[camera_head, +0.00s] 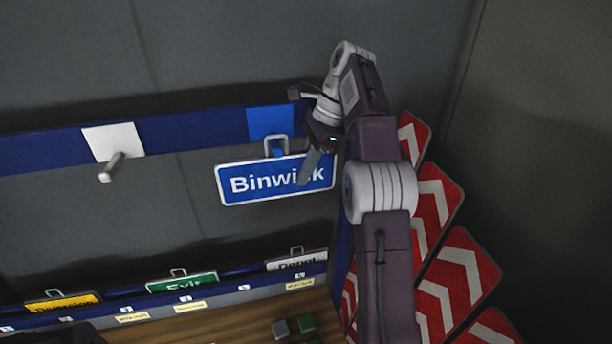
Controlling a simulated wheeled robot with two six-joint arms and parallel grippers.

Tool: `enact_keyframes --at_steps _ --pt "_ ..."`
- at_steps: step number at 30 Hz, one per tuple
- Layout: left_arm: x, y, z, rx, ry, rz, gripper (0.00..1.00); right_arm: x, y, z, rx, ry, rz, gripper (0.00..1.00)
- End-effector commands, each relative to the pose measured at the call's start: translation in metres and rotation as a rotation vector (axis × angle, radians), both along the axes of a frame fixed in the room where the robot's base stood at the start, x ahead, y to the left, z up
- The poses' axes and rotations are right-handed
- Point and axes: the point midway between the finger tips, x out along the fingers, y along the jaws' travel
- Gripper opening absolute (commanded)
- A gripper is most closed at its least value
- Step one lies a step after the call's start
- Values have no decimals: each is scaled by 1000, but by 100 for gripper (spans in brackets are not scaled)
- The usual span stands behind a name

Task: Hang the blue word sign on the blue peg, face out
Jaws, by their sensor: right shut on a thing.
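The blue word sign (262,184), reading "Binwick" in white with a white border, faces the camera in front of the grey wall, slightly tilted. My right gripper (312,164) is shut on its right part, and a finger covers some letters. The sign's wire loop (276,138) stands up from its top edge. The blue peg (278,151) shows at the loop, below the blue backing plate (270,123). The loop appears around or just in front of the peg; I cannot tell whether it bears on it.
A white peg (111,168) sticks out from a white plate (113,141) on the left of the dark blue rail (55,151). Below, a rack holds yellow (62,302), green (183,283) and white (297,263) signs. Red chevron boards (458,280) stand at the right.

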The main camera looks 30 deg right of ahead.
Motion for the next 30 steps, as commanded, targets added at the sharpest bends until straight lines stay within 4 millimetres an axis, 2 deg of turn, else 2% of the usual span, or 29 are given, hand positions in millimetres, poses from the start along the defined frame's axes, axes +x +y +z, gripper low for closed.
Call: enact_keyframes --at_steps 14,30 --pt "0 0 -1 0 0 0 36 3 0 0 0 -1 0 0" --pt "0 0 -9 0 0 0 36 2 0 -11 0 -1 1 0"
